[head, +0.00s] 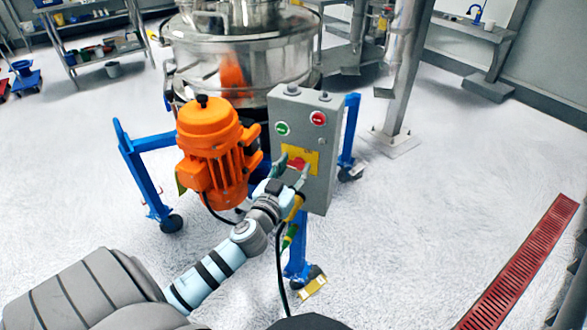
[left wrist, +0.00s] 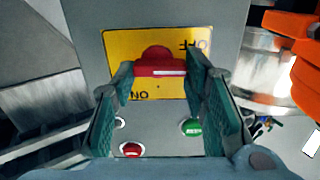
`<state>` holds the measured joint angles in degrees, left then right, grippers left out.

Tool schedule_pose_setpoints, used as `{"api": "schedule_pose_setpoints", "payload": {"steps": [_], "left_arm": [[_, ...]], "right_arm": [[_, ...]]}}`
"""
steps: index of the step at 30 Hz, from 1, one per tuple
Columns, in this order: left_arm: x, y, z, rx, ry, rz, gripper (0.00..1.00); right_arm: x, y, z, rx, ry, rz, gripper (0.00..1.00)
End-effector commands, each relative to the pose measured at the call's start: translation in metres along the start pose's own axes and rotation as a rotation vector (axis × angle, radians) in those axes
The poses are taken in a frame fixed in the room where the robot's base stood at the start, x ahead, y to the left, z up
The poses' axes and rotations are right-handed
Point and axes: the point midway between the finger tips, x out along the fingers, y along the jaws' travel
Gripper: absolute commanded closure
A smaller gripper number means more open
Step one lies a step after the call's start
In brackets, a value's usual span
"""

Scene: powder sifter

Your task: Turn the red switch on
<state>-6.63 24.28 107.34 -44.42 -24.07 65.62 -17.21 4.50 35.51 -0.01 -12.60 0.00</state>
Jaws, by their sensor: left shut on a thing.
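The red switch (head: 297,163) sits on a yellow plate (head: 309,157) on the front of a grey control box (head: 320,195). In the left wrist view the red switch (left wrist: 160,65) lies between the fingers, its bar level across the picture. The yellow plate (left wrist: 118,50) carries an ON label at lower left and a partly hidden label at upper right. My left gripper (head: 290,170) is shut on the red switch; its green-padded fingers (left wrist: 160,80) stand on both sides of the switch. My right gripper is not in view.
Green (head: 282,128) and red (head: 318,118) buttons sit above the switch. An orange motor (head: 210,150) stands close to the left of the box, before a steel sifter (head: 240,60) on a blue wheeled frame (head: 150,185). The white floor to the right is clear up to a red grate (head: 520,265).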

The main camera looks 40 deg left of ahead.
Motion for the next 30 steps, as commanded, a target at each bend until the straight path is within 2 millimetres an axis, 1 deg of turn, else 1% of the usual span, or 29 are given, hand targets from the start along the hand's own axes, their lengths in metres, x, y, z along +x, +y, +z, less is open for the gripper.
{"api": "schedule_pose_setpoints", "payload": {"steps": [5, 11, 30], "left_arm": [[0.000, 0.000, 0.000, 0.068, -0.001, 0.000, 0.88], [0.000, 0.001, 0.000, 0.206, -0.002, -0.001, 0.88], [0.000, 0.004, 0.000, 0.809, -0.003, 0.000, 0.88]], "right_arm": [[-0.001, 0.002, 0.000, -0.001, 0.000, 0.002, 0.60], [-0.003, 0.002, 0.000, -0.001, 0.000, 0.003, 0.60], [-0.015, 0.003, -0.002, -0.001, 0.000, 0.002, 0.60]]}}
